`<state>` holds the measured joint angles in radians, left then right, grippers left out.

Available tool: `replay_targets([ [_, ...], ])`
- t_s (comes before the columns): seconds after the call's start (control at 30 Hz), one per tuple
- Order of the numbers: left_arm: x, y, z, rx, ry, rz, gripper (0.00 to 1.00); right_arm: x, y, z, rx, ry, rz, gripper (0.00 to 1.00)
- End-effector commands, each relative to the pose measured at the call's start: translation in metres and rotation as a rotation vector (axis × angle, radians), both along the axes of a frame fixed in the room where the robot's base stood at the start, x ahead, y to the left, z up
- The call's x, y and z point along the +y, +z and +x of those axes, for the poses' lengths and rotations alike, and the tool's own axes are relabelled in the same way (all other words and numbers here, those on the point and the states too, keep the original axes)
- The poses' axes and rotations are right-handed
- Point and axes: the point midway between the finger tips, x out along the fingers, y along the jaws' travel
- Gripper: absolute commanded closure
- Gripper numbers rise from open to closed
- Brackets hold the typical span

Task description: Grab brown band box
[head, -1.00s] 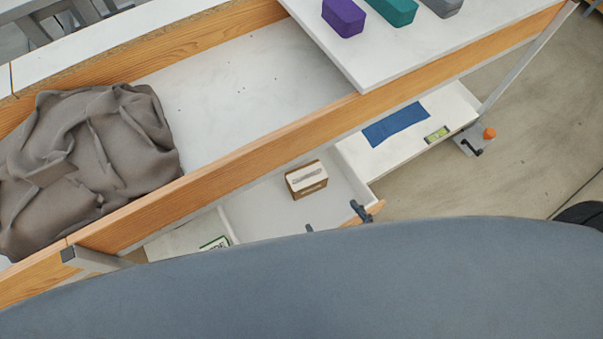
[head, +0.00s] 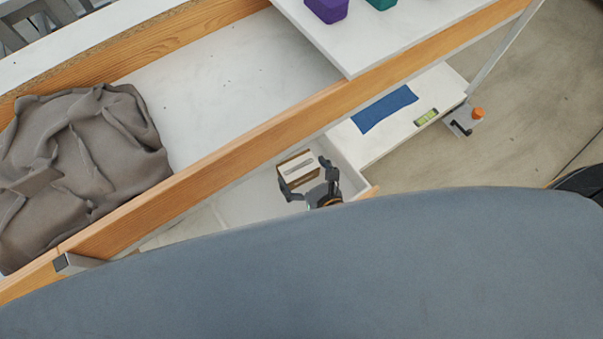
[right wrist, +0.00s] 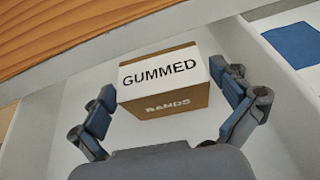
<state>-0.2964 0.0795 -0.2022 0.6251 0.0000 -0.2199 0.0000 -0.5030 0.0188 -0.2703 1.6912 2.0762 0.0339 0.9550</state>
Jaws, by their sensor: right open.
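The brown band box (head: 298,169) has a white top and brown sides and stands in a white open drawer or tray below the table. In the right wrist view the box (right wrist: 165,82) shows "GUMMED" on white and "BANDS" on brown. My right gripper (head: 309,180) is open at the box, with its fingers toward the box's two sides. In the right wrist view the right gripper's (right wrist: 168,100) fingers stand left and right of the box, the right one very near it. I cannot tell whether either touches. My left gripper is not in view.
A blue cloth (head: 384,108) and a spirit level (head: 427,117) lie on the lower shelf. A grey cloth (head: 85,165) covers the table's left.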

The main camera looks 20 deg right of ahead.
Motion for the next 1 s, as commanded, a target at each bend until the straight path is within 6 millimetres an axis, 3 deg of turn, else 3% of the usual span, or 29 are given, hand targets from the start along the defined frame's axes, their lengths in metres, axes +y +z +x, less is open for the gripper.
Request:
replay_targets([
  [0.13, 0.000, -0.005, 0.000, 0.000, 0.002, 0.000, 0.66, 0.003, -0.011, 0.015, 0.005, -0.001, -0.002, 0.00],
  [0.4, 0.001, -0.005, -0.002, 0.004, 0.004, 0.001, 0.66, 0.004, -0.011, 0.018, 0.006, -0.001, -0.002, 0.00],
  [0.63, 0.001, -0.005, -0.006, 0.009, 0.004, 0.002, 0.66, 0.004, -0.011, 0.018, 0.005, -0.001, -0.002, 0.43],
  [1.0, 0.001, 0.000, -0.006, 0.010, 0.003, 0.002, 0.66, 0.004, -0.002, 0.018, 0.003, 0.000, -0.002, 0.43],
])
